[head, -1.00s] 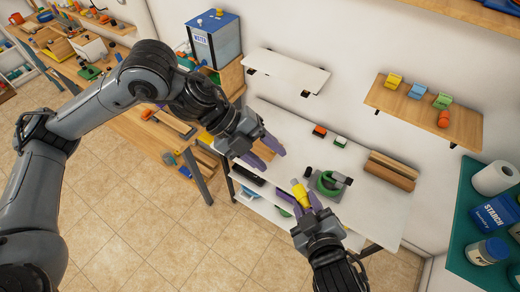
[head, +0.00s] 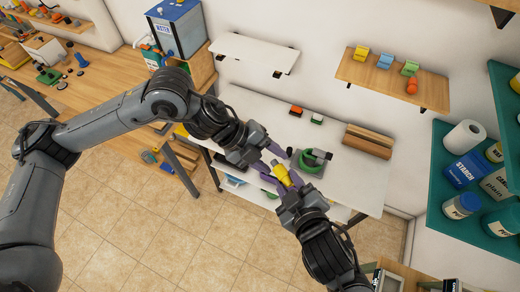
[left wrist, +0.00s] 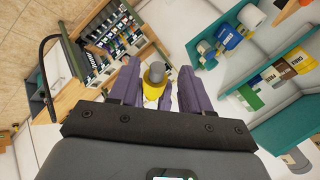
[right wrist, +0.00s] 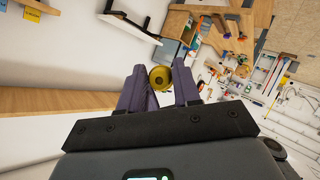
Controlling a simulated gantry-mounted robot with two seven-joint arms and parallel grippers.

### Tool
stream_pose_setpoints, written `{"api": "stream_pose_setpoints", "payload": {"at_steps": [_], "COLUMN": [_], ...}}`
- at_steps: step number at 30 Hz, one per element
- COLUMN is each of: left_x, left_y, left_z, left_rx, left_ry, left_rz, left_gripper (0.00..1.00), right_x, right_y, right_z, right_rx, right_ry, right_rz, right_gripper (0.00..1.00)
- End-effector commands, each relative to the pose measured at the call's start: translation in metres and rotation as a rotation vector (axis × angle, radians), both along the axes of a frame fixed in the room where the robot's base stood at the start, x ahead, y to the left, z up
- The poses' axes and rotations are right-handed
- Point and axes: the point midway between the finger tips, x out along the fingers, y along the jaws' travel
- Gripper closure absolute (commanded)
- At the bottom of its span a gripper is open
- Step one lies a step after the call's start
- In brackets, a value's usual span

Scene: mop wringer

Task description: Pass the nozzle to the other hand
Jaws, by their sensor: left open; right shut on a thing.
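The nozzle is yellow with a grey tip; it shows in the head view (head: 282,173), the left wrist view (left wrist: 154,84) and the right wrist view (right wrist: 160,77). My right gripper (head: 285,180) is shut on it, its purple fingers on either side of the yellow part. My left gripper (head: 270,165) comes from the upper left, and its fingers point at the nozzle. In the left wrist view its jaws (left wrist: 153,92) are open, with the nozzle between the fingers. I cannot tell whether they touch it.
A white table (head: 345,193) lies behind the grippers, with a green and grey device (head: 310,161) close to them and a brown block (head: 368,140) farther right. A teal shelf (head: 440,195) with jars stands at right. Tiled floor (head: 170,235) is clear at front.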

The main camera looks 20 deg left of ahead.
Motion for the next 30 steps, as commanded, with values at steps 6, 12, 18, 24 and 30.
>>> {"api": "stream_pose_setpoints", "payload": {"at_steps": [6,12,18,24,30], "left_x": [0.0016,0.0019,0.002,0.0023,0.0021], "left_y": [-0.0063,-0.0065,-0.0064,-0.0066,-0.0065], "left_z": [-0.0072,-0.0077,-0.0075,-0.0067,-0.0069], "left_rx": [-0.001,-0.001,-0.001,-0.001,-0.001], "left_ry": [0.001,0.001,0.0,-0.001,-0.001], "left_rz": [0.0,0.0,-0.001,0.001,0.0], "left_gripper": [0.52,0.52,0.72,0.98,0.98], "right_x": [0.0,0.0,0.0001,-0.0004,-0.0003], "right_y": [0.0,0.0,0.0001,0.0004,0.0003], "right_z": [0.0002,0.0002,0.0002,-0.0001,-0.0001], "right_rx": [0.0,0.0,0.0,-0.001,-0.001], "right_ry": [0.0,0.0,0.0,0.0,0.0], "right_rz": [0.0,0.0,0.0,0.001,0.001], "right_gripper": [0.99,0.99,0.99,0.65,0.38]}}
